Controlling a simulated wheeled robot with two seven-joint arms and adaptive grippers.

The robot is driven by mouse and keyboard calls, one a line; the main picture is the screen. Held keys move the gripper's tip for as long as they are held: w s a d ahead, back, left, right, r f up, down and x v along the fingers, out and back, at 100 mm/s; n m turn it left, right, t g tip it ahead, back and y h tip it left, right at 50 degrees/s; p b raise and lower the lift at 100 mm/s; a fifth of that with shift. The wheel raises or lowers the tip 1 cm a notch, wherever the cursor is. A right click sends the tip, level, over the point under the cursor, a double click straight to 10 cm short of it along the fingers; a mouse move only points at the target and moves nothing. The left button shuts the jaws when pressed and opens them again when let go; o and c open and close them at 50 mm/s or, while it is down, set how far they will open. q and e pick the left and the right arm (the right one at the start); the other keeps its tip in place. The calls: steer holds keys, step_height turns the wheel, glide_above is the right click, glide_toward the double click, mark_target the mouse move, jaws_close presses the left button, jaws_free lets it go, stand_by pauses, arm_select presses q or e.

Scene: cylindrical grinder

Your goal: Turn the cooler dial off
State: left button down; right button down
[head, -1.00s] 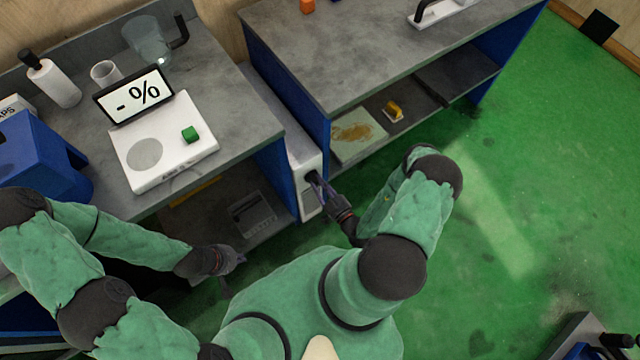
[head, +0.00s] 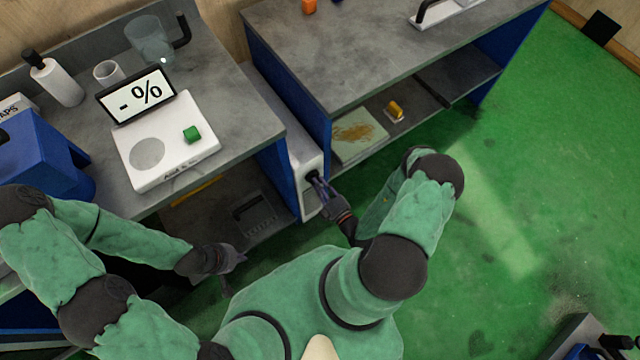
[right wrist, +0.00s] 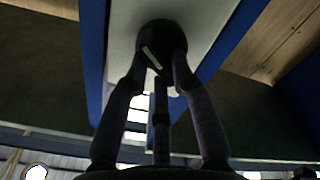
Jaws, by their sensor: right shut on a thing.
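The cooler (head: 307,166) is a narrow white unit standing between two blue-sided benches. Its black round dial is on the front face and shows large in the right wrist view (right wrist: 161,42), with a pale pointer line tilted to one side. My right gripper (head: 319,184) is at the cooler's front, with its fingers shut on the dial; they also show in the right wrist view (right wrist: 160,75). In the head view the fingers hide most of the dial. My left gripper (head: 238,262) hangs empty in front of the left bench; its finger opening is too small to judge.
A blue container (head: 40,150) is at far left. The right bench's lower shelf holds a tray (head: 355,140) and a yellow object. Green floor is open at right.

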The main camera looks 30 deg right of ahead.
steer(key=n+p, duration=0.1)
steer(key=n, duration=0.7)
steer(key=f+n+p, duration=0.1)
steer(key=n, duration=1.6)
steer(key=shift+s+a+f+n+p, duration=0.1)
steer(key=shift+a+f+n+p, duration=0.1)
steer(key=shift+a+n+p, duration=0.15)
stand_by(0.3)
steer(key=c, duration=1)
jaws_free()
steer(key=shift+d, duration=0.1)
steer(key=shift+c, duration=0.2)
steer(key=s, duration=1.2)
steer(key=shift+d, duration=0.45)
